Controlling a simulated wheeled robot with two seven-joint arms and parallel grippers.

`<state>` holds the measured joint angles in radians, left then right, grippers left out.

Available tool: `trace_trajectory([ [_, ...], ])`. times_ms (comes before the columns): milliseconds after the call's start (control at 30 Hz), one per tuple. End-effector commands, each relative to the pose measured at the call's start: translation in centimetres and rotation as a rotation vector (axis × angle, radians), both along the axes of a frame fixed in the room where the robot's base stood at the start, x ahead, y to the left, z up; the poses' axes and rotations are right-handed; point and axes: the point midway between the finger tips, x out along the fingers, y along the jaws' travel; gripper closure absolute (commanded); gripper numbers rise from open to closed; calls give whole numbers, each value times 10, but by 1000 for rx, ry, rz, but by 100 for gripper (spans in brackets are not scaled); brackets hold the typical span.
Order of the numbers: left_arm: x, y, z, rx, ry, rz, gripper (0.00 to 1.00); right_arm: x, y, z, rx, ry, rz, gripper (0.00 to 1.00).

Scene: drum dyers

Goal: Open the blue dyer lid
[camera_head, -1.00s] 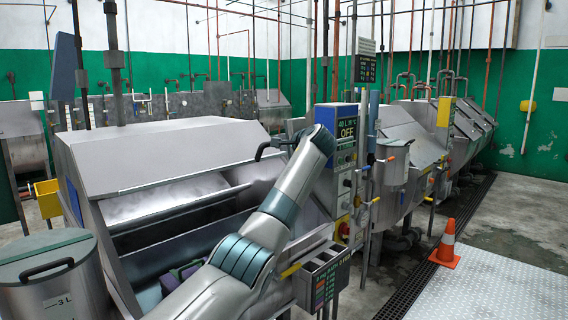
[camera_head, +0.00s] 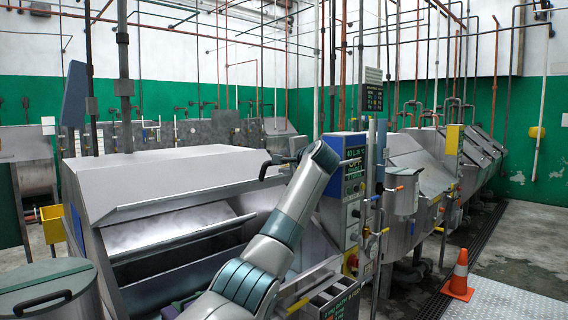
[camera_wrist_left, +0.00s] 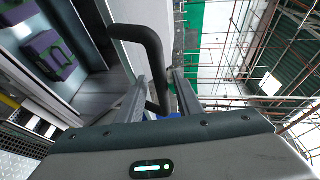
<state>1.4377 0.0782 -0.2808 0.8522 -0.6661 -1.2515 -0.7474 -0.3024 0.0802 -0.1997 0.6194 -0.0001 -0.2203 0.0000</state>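The dyer (camera_head: 170,166) is a large grey metal machine with blue on its left edge, left of centre in the head view. Its front is open below a long metal lip, and an inner panel (camera_head: 180,230) and a dark interior show. A black bent handle (camera_head: 275,164) sits at the right end of the lip. My right gripper is out of view.
A control panel (camera_head: 355,165) stands just right of my wrist. A lidded metal drum (camera_head: 45,290) is at the lower left. An orange cone (camera_head: 459,276) stands on the floor at right.

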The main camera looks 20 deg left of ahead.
Motion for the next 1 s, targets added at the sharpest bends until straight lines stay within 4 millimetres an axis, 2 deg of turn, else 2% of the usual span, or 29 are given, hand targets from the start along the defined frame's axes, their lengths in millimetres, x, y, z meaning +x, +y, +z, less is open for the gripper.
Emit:
trace_trajectory([
  [267,-4,-6,0,1,-2,-2,67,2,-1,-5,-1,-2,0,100],
  [467,-18,-19,1,0,-3,-3,67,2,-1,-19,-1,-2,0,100],
  [1000,-92,-93,20,0,-3,-2,67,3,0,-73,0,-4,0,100],
])
